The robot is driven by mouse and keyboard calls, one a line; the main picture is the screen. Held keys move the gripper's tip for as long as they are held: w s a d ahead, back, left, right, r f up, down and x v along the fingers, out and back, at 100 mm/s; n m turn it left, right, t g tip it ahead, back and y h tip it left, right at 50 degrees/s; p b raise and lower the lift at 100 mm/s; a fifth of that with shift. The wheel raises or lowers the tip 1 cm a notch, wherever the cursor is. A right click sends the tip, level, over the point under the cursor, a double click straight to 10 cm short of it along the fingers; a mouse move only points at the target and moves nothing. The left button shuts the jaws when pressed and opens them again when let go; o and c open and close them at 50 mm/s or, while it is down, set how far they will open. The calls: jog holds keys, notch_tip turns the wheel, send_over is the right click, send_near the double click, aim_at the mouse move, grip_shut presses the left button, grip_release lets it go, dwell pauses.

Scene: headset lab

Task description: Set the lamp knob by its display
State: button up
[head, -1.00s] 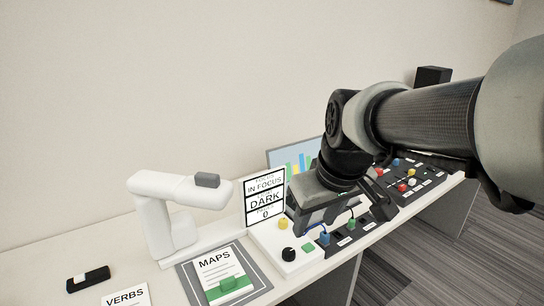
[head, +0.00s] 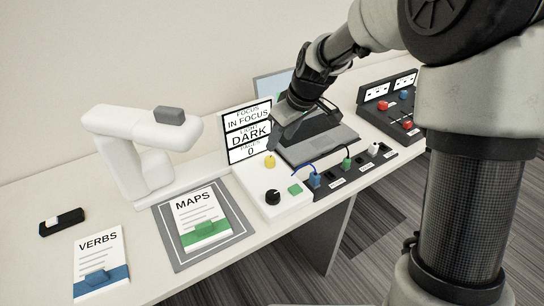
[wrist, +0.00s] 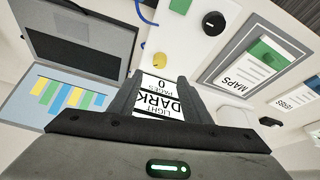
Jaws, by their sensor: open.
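The display (head: 236,156) stands upright at the back of a white control box (head: 254,183). It reads IN FOCUS, LIGHT DARK and PAGES 0. The box carries a black knob (head: 273,197), a yellow knob (head: 270,161) and a green button (head: 295,189). No label shows which knob is the lamp's. My gripper (wrist: 155,92) is open and empty, with the display's face showing between its fingers in the wrist view. In the head view it is above the laptop, right of the display. The black knob (wrist: 213,22) and yellow knob (wrist: 158,60) lie beyond the fingers.
A white document-camera stand (head: 128,160) is left of the display. A MAPS booklet (head: 197,212) lies on a grey mat (head: 173,245), with a VERBS sheet (head: 99,258) farther left. Right are a laptop (head: 322,150), a cable strip (head: 330,183) and a switch panel (head: 389,100).

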aim_at(270, 159)
jog(key=b+x, duration=0.1)
jog(key=x, duration=1)
jog(key=shift+b, duration=0.35)
jog(key=c, duration=1)
jog(key=shift+c, duration=0.2)
